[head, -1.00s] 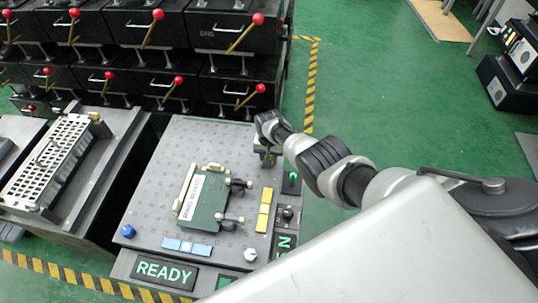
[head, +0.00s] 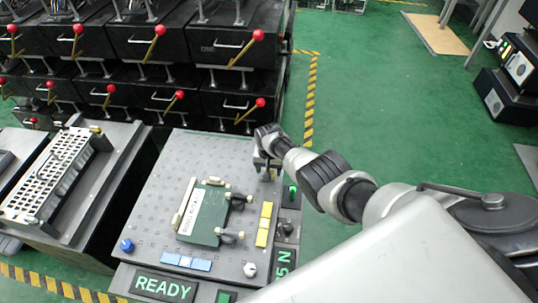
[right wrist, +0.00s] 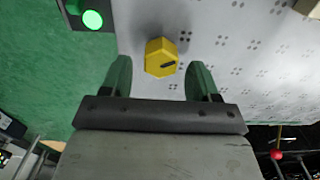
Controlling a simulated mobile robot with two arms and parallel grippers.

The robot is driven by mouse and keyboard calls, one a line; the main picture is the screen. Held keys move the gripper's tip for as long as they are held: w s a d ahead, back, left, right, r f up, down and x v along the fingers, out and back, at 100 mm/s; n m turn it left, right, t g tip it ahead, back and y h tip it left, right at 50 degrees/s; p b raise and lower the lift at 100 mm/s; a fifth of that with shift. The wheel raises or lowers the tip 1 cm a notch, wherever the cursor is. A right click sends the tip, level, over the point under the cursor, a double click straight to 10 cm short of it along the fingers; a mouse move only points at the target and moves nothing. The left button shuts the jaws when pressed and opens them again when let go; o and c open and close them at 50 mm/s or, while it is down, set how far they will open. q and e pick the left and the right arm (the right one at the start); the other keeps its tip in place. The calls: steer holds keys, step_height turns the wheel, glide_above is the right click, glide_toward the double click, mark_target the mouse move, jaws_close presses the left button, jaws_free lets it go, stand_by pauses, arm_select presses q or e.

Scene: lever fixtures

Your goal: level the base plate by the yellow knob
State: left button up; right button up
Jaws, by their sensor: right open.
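The grey perforated base plate (head: 165,165) lies on the bench; whether it is tilted I cannot tell. It also shows in the right wrist view (right wrist: 240,62). The yellow knob (right wrist: 161,58) is six-sided with a dark mark on its top, near the plate's edge. In the head view it is mostly hidden by my right gripper (head: 267,170), at the plate's far right corner. In the wrist view the right gripper's (right wrist: 159,80) two green fingers are open on either side of the knob's line, apart from it. My left gripper is out of view.
A blue knob (head: 127,245) and a white knob (head: 250,269) stand at the plate's near corners. A READY sign (head: 162,288) is in front.

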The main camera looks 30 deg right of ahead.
step_height(320, 180, up, 2)
steer(key=shift+r+p, duration=0.1)
steer(key=shift+p, duration=0.6)
steer(key=shift+r+p, duration=0.55)
steer(key=shift+r, duration=0.1)
arm_select(q)
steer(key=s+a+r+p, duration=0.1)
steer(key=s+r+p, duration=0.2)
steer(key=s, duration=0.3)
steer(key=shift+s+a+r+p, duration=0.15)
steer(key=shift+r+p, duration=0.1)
steer(key=shift+p, duration=0.15)
arm_select(e)
step_height(320, 180, up, 7)
steer(key=shift+f, duration=0.15)
